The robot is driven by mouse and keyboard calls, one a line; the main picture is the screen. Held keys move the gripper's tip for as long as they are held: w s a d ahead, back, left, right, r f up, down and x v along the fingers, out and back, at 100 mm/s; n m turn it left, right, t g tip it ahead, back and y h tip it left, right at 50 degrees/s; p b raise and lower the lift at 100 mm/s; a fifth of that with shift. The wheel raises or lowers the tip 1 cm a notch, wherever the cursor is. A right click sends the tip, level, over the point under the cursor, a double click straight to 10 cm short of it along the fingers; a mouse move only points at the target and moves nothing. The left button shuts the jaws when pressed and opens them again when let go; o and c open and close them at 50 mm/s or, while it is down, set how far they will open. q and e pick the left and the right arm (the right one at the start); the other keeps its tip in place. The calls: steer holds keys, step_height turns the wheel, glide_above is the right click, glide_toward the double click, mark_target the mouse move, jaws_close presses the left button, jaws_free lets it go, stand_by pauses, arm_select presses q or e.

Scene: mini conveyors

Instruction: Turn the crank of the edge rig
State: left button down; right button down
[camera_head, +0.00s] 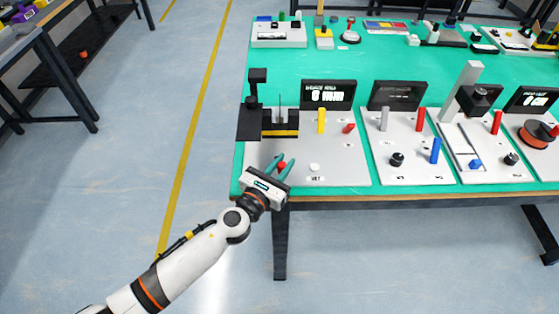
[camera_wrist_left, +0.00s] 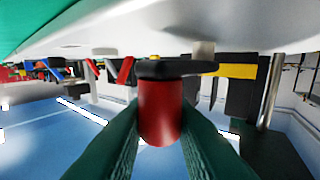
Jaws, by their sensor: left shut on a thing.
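The edge rig (camera_head: 340,172) is a pale board at the table's front left corner. Its crank shows as a red handle (camera_head: 282,165) at the board's left front part. In the left wrist view the red handle (camera_wrist_left: 160,112) is a cylinder joined to a black crank arm (camera_wrist_left: 176,69). My left gripper (camera_head: 279,164) has its green fingers on both sides of the handle, shut on it. The fingers hide the handle's sides, and the crank arm is hard to make out in the head view. My right gripper is not in view.
A black and yellow block (camera_head: 280,122) and a dark post (camera_head: 258,90) stand behind the crank. A yellow bar (camera_head: 321,120), red lever (camera_head: 348,128) and white button (camera_head: 314,167) are on the same board. Another pale board (camera_head: 400,168) stands to the right. Open floor lies left.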

arm_select(q)
steer(key=shift+d+n+t+y, duration=0.25)
steer(key=shift+n+t+y, duration=0.1)
steer(key=shift+n+y, duration=0.2)
steer(key=shift+d+n+t+y, duration=0.2)
steer(key=shift+n+t+y, duration=0.2)
steer(key=shift+y, duration=0.25)
steer(key=n+y, duration=0.1)
steer(key=t+y, duration=0.1)
steer(key=shift+w+d+n+y, duration=0.2)
steer(key=shift+d+n+y, duration=0.1)
steer(key=shift+n+y, duration=0.1)
steer(key=shift+w+d+n+t+y+b, duration=0.15)
steer(key=shift+n+y, duration=0.4)
steer(key=shift+y, duration=0.3)
steer(key=shift+w+d+n+y+b, duration=0.1)
steer(key=shift+w+n+y+b, duration=0.1)
steer(key=shift+n+y, duration=0.55)
steer(key=shift+w+d+n+t+y+b, duration=0.15)
steer(key=shift+n+y, duration=0.2)
steer(key=shift+y, duration=0.65)
steer(key=c, duration=1.3)
jaws_free()
steer(key=s, duration=1.2)
steer(key=shift+d+b, duration=0.35)
steer(key=shift+b, duration=0.05)
